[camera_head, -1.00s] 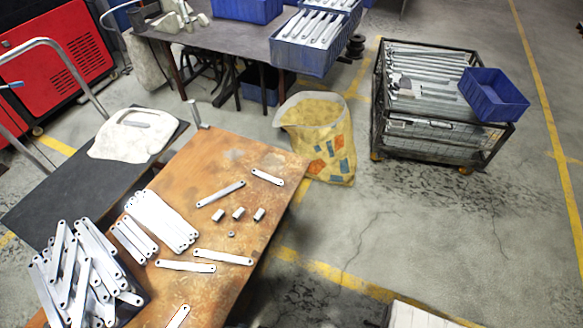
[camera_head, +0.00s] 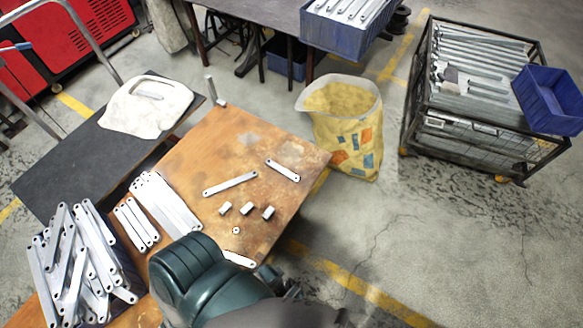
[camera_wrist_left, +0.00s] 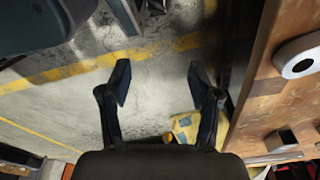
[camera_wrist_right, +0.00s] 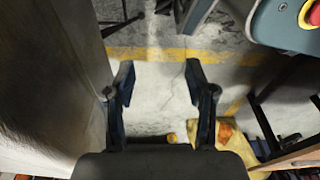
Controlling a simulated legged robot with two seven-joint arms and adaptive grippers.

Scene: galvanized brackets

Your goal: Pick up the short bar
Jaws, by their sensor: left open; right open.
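The shortest-looking loose bar (camera_head: 283,170), pale metal with a hole at each end, lies flat near the back right edge of the rusty brown table (camera_head: 300,150) in the head view. A longer bar (camera_head: 230,184) lies to its left. Part of another bar (camera_head: 240,258) shows beside my dark green arm, which hides the table's front. My left gripper (camera_wrist_left: 157,75) is open and empty over the floor in the left wrist view, with the table edge to its right. My right gripper (camera_wrist_right: 160,75) is open and empty over the floor in the right wrist view.
Small metal blocks (camera_head: 247,208) and a ring (camera_head: 236,230) lie mid-table. A row of bars (camera_head: 163,205) and a heaped bin of bars (camera_head: 75,265) are at the left. A yellow sack (camera_head: 345,125) stands just beyond the table. A wire cage (camera_head: 475,100) stands farther right.

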